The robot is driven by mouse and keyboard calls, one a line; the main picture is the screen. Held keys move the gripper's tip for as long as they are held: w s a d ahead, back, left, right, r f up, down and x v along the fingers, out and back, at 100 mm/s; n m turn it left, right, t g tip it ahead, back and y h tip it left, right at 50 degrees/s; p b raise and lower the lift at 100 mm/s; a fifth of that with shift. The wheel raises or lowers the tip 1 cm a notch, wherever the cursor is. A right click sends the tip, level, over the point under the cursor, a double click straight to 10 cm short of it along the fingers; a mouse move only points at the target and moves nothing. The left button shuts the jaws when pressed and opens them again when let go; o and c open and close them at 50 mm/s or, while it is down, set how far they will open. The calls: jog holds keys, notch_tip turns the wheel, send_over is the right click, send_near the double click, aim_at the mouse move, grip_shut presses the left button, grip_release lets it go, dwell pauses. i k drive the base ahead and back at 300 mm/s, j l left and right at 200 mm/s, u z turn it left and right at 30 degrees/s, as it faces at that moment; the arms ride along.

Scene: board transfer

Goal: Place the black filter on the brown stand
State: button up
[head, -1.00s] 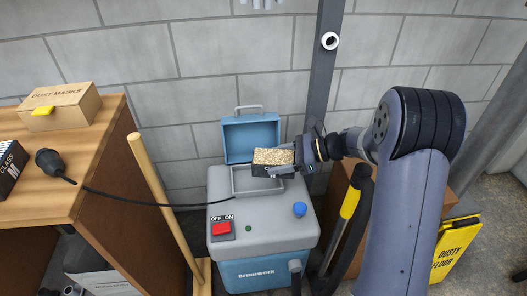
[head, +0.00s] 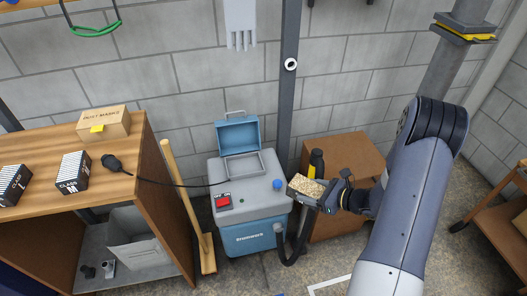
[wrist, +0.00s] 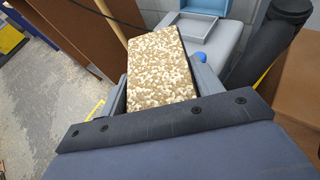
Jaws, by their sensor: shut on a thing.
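My gripper (head: 328,195) is shut on a dark-sided filter (head: 305,188) with a speckled beige face. The filter is in the air, to the right of the grey and blue machine. In the wrist view the speckled face (wrist: 160,62) points up between the two fingers. A brown box-like stand (head: 352,150) is behind the filter and gripper, right of the machine; its lower part is partly hidden. A second brown stand (head: 500,195), low with wheels, is at the right edge. Which one is the task's stand I cannot tell.
The machine's blue lid (head: 238,134) is up and its compartment (head: 243,165) looks empty. A wooden bench (head: 60,140) with boxes stands left. Floor at the front right is open.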

aim_at(18, 147)
jog(key=k+j, duration=0.15)
jog(key=j, duration=0.2)
jog(key=k+j+u, duration=0.1)
jog(key=j, duration=0.2)
jog(key=k+j, duration=0.15)
jog(key=j, duration=0.2)
jog(key=k+j+u, duration=0.1)
jog(key=j, duration=0.2)
jog(key=k, duration=0.05)
